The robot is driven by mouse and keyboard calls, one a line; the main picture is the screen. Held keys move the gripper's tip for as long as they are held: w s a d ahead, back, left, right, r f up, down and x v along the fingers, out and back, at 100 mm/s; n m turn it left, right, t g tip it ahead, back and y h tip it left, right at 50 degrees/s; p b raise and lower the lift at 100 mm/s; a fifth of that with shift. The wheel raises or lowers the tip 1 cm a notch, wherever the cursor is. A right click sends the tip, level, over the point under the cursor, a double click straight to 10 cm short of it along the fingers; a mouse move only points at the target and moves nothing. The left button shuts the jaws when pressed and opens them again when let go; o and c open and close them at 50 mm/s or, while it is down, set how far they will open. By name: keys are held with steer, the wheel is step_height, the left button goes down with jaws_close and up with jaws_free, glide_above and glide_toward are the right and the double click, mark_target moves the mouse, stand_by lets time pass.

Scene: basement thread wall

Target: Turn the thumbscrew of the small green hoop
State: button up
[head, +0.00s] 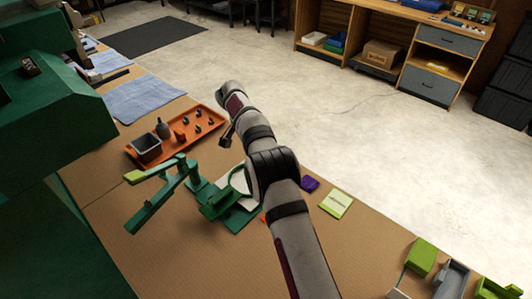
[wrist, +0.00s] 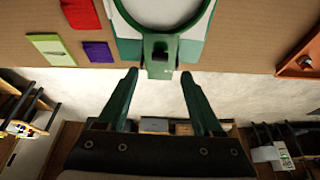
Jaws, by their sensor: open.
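The small green hoop (wrist: 207,18) shows at the top of the wrist view, lying over a white and green base. Its clamp lugs (wrist: 160,52) stick out toward my gripper (wrist: 160,74); the thumbscrew itself is too small to make out apart from them. My gripper's two green fingers are open and empty, one on each side just short of the lugs, apart from them. In the head view the hoop (head: 238,181) is partly hidden by my arm, and my gripper (head: 226,140) shows small and dark beyond it.
A green stand with long arms (head: 155,205) stands left of the hoop. An orange tray (head: 140,159) with a grey bin and small parts lies behind it. A purple packet (head: 310,184) and a light green note (head: 336,204) lie to the right. Bare bench shows in front.

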steer(key=v, duration=0.8)
steer(key=shift+r, duration=0.35)
steer(key=shift+s+a, duration=0.15)
